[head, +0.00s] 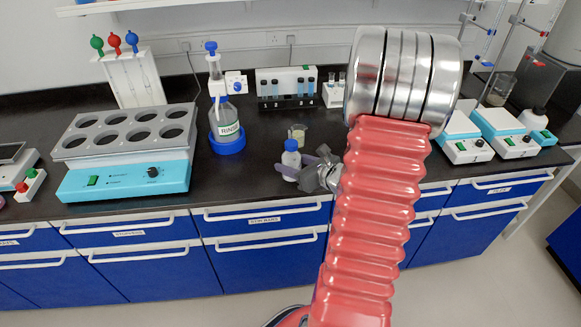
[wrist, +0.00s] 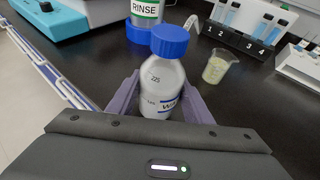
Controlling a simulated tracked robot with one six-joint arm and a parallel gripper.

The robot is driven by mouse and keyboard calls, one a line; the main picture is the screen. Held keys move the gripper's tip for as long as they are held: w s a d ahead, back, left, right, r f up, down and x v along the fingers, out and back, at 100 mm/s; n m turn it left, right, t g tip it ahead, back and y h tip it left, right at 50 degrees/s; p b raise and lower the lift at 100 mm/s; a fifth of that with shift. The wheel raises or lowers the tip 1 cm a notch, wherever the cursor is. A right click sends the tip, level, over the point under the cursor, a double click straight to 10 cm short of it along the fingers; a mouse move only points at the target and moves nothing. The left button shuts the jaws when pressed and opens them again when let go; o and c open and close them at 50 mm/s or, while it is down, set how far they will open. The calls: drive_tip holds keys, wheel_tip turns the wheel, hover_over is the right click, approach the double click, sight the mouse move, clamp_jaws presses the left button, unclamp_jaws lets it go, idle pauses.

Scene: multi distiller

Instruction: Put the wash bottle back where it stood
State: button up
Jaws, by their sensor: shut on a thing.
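The wash bottle (head: 291,160) is a small white bottle with a blue cap, near the front of the black bench in the head view. In the wrist view it (wrist: 160,75) stands upright, with its label partly hidden. My gripper (head: 306,167) is shut on it, with the purple fingers on either side of its body in the wrist view (wrist: 163,98). I cannot tell whether its base touches the bench.
A small beaker (head: 298,133) stands just behind the bottle. The RINSE bottle (head: 228,130) in a blue base is to the left. A numbered vial rack (head: 287,88) is at the back. The bench front edge is close, and bare bench (head: 262,160) lies left of the bottle.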

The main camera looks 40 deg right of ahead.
drive_tip(key=shift+f, duration=0.6)
drive_tip(key=o, duration=0.8)
drive_tip(key=shift+f, duration=0.1)
drive_tip(key=shift+s+r, duration=0.25)
drive_tip(key=shift+s, duration=0.05)
drive_tip(key=v, duration=1.1)
drive_tip(key=shift+s, duration=0.15)
